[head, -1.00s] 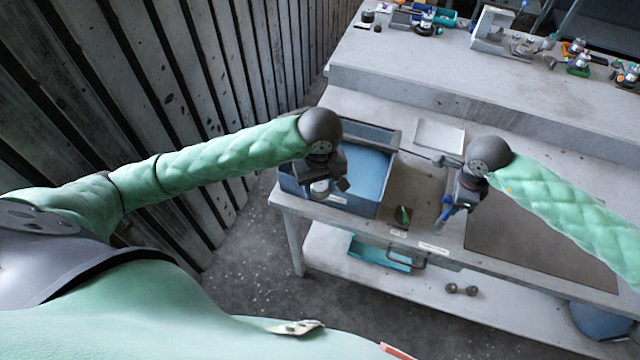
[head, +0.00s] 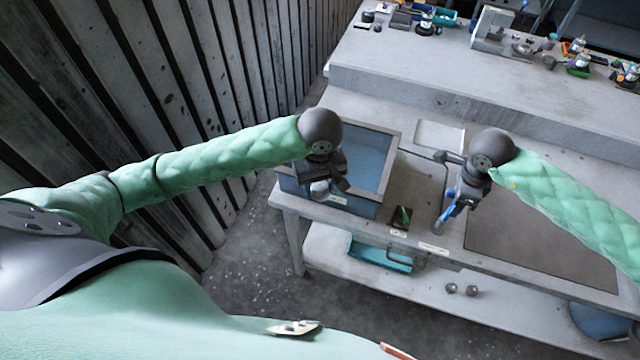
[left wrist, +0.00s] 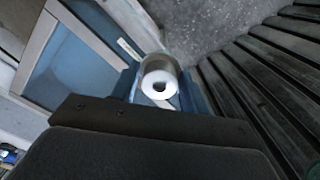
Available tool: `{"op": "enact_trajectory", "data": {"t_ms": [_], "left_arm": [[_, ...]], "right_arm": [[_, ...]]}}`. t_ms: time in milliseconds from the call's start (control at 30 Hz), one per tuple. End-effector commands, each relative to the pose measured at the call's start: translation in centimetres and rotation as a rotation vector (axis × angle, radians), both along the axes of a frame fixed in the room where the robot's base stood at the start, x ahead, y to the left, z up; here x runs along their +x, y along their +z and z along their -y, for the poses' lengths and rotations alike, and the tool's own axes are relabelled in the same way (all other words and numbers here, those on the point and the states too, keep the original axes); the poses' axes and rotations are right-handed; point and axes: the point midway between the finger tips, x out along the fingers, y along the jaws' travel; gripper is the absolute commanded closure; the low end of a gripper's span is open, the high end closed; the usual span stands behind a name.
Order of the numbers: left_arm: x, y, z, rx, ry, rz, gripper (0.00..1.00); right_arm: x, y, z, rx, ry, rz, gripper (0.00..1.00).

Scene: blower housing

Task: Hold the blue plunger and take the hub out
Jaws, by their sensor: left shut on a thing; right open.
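A silver, round part with a hole in its end, which looks like the hub (left wrist: 160,70), sits between the blue fingers of my left gripper in the left wrist view. In the head view my left gripper (head: 326,188) is over the front left of the blue bin, shut on this hub (head: 319,190). My right gripper (head: 447,212) is open above the bench, left of the dark mat. Blue and silver parts show at its fingers. I cannot tell whether the blue plunger is among them; no separate plunger is clear.
The blue bin (head: 391,165) stands at the bench's left end. A pale tray (head: 440,134) lies behind. A small dark holder with a green part (head: 402,217) is near the front edge. The dark mat (head: 540,230) is bare. A teal tray (head: 380,253) is below.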

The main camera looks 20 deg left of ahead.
Motion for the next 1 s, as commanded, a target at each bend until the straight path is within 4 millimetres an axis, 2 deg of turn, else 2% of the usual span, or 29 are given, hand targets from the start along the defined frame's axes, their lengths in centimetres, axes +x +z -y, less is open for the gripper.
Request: {"op": "enact_trajectory", "data": {"t_ms": [167,500,700,1000], "left_arm": [[0.0,0.0,0.0,0.000,0.000,0.000,0.85],[0.0,0.0,0.0,0.000,0.000,0.000,0.85],[0.0,0.0,0.0,0.000,0.000,0.000,0.85],[0.0,0.0,0.0,0.000,0.000,0.000,0.85]], "right_arm": [[0.1,1.5,0.0,0.002,0.000,0.002,0.60],[0.1,7.8,0.0,0.001,0.001,0.002,0.60],[0.1,10.6,0.0,0.000,0.000,0.001,0.60],[0.1,11.9,0.0,0.000,0.000,-0.001,0.60]]}}
